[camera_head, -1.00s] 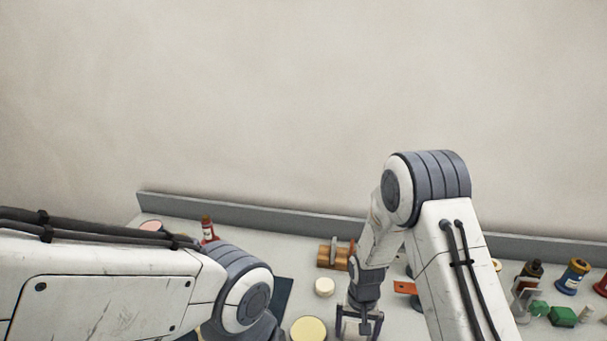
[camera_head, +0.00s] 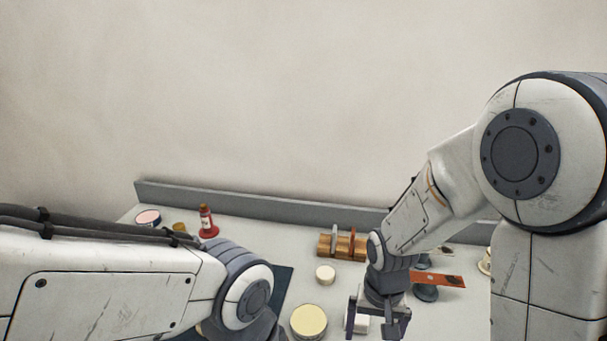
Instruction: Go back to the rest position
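My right gripper (camera_head: 377,322) points down over the front middle of the table, its two fingers spread apart. A small white block (camera_head: 359,323) shows between and behind the fingers; I cannot tell whether they touch it. My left arm (camera_head: 120,290) reaches in from the left, and its gripper is below the frame's edge.
A wooden rack (camera_head: 342,246), a white round piece (camera_head: 325,274), a cream disc (camera_head: 309,321) and a red bottle (camera_head: 207,222) stand on the table. An orange strip (camera_head: 438,279) lies right of my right gripper. A grey ledge (camera_head: 260,208) runs along the back.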

